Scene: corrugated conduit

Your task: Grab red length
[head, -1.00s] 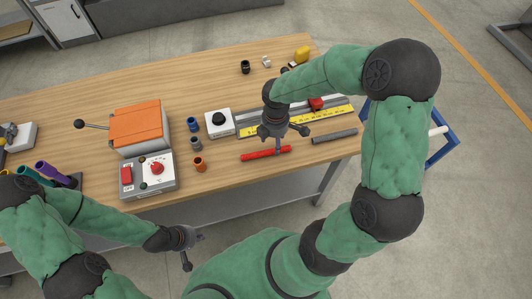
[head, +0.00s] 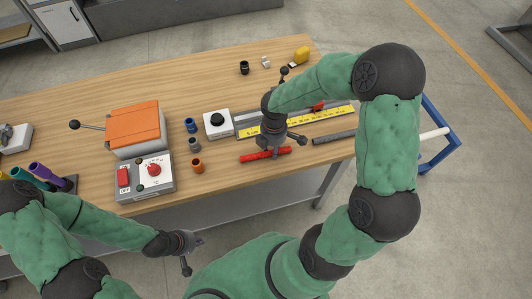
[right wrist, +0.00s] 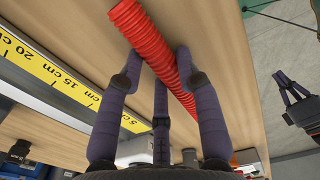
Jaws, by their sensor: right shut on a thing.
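The red corrugated length (head: 254,157) lies near the front edge of the wooden table, and its ribs show clearly in the right wrist view (right wrist: 142,30). My right gripper (head: 275,152) is over its middle. In the right wrist view, its fingers (right wrist: 158,62) sit on both sides of the red length, shut on it. The length appears to be on or just above the tabletop; I cannot tell which. My left gripper (head: 192,256) is empty, in front of the table, with its fingers spread.
A grey length (head: 334,137) lies right of the red one. Behind are a yellow ruler (head: 330,120) and a white box with a black knob (head: 217,124). Blue, grey and orange (head: 198,166) short pieces stand left, beside an orange-topped machine (head: 136,126).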

